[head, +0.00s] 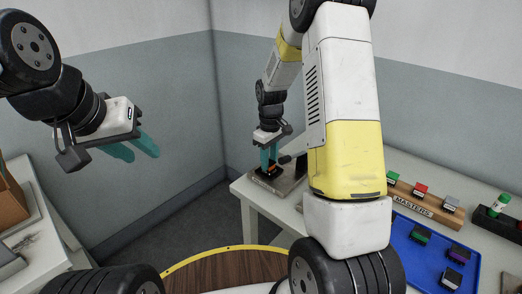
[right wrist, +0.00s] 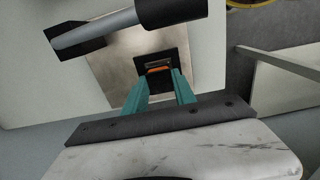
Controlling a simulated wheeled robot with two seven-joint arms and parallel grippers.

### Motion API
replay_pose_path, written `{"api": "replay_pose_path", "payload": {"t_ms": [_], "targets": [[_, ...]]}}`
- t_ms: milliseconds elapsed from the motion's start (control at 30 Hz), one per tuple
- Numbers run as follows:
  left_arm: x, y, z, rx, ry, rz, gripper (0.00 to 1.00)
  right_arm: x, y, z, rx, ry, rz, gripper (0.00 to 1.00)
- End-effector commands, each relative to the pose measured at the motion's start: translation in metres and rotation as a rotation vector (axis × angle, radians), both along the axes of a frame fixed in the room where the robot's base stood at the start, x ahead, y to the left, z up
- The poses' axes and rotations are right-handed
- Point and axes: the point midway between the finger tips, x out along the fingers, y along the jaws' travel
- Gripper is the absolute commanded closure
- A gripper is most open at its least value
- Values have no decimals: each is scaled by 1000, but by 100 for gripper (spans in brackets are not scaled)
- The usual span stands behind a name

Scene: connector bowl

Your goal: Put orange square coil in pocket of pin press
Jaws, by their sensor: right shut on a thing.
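The orange coil (right wrist: 158,70) shows between the fingertips of my right gripper (right wrist: 160,80) in the right wrist view. That gripper is shut on it, and it sits at the dark square pocket of the pin press (right wrist: 115,68). In the head view a bit of orange (head: 272,168) shows at the fingertips of my right gripper (head: 268,160), over the press plate (head: 288,184). I cannot tell how deep the coil sits in the pocket. My left gripper (head: 138,151) is open and empty in the air at the left.
The press's grey lever with black ends (right wrist: 100,30) lies beside the pocket. A blue tray (head: 405,262) with several blocks and a wooden MASTERS rack (head: 425,205) are on the table to the right. A box (head: 10,203) stands far left.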

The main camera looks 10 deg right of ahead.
Motion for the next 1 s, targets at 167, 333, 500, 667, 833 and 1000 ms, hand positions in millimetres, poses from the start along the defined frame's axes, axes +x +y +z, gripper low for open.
{"api": "replay_pose_path", "payload": {"t_ms": [167, 333, 500, 667, 833, 1000], "targets": [[0, 0, 0, 0, 0, 0, 64, 0, 0, -2, 0, -1, 0, 100], [0, 0, 0, 0, 0, 0, 64, 0, 0, -5, 0, 0, -1, 100], [0, 0, 0, 0, 0, 0, 64, 0, 0, -5, 1, -1, -1, 46], [0, 0, 0, 0, 0, 0, 64, 0, 0, -5, 0, -1, -1, 46], [0, 0, 0, 0, 0, 0, 64, 0, 0, -2, 0, -1, 0, 46], [0, 0, 0, 0, 0, 0, 64, 1, 0, 19, 0, -5, -1, 46]]}}
